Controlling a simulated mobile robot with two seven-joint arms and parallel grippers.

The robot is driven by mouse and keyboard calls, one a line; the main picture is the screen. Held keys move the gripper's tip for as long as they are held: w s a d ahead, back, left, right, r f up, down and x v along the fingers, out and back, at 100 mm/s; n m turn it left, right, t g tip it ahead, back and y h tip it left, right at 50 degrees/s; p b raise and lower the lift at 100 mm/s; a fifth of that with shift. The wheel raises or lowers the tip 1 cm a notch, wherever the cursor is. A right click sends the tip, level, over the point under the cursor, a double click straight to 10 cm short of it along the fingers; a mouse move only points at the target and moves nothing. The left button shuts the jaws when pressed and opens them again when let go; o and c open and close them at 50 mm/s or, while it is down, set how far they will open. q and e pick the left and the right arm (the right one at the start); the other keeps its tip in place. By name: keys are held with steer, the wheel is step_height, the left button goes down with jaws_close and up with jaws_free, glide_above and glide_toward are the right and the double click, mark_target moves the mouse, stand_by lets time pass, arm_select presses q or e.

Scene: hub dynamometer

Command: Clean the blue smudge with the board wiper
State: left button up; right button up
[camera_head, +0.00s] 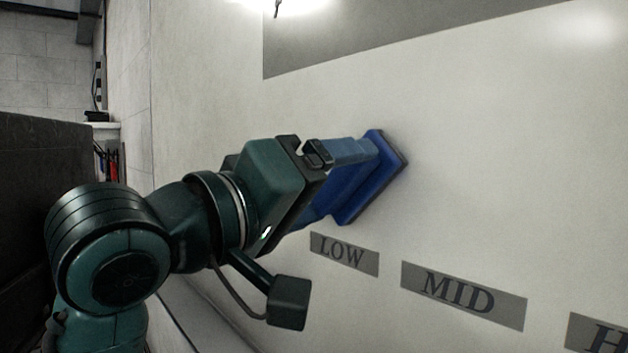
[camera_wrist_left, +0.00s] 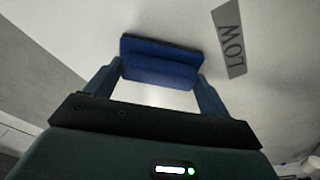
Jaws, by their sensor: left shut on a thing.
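The board wiper (camera_head: 385,175) is a blue block with a dark pad along its far face. Its pad side faces the white board (camera_head: 480,160) and appears to be at or very near the surface; exact contact is hard to tell. My left gripper (camera_head: 343,183) is shut on the wiper, which also shows between the two fingers in the left wrist view (camera_wrist_left: 160,62). I see no blue smudge on the visible board; the area behind the wiper is hidden. My right gripper is not in view.
Grey labels reading LOW (camera_head: 344,254) and MID (camera_head: 463,296) lie below the wiper, with another cut-off label (camera_head: 598,334) at the right edge. A grey panel (camera_head: 400,32) spans the top. The board right of the wiper is clear.

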arm_select(q)
steer(key=shift+s+d+p, duration=0.8)
steer(key=shift+s+p, duration=0.1)
steer(key=shift+p, duration=0.35)
steer(key=shift+w+a+r+p, duration=0.25)
steer(key=shift+w+a+p, duration=0.85)
steer(key=shift+p, duration=0.65)
stand_by(0.7)
steer(key=shift+s+d, duration=1.05)
steer(key=shift+s, duration=0.3)
steer(key=shift+s+d, duration=1.05)
steer(key=shift+s, duration=0.25)
steer(key=w+a, duration=0.6)
steer(key=w, duration=0.2)
steer(key=shift+w, duration=0.3)
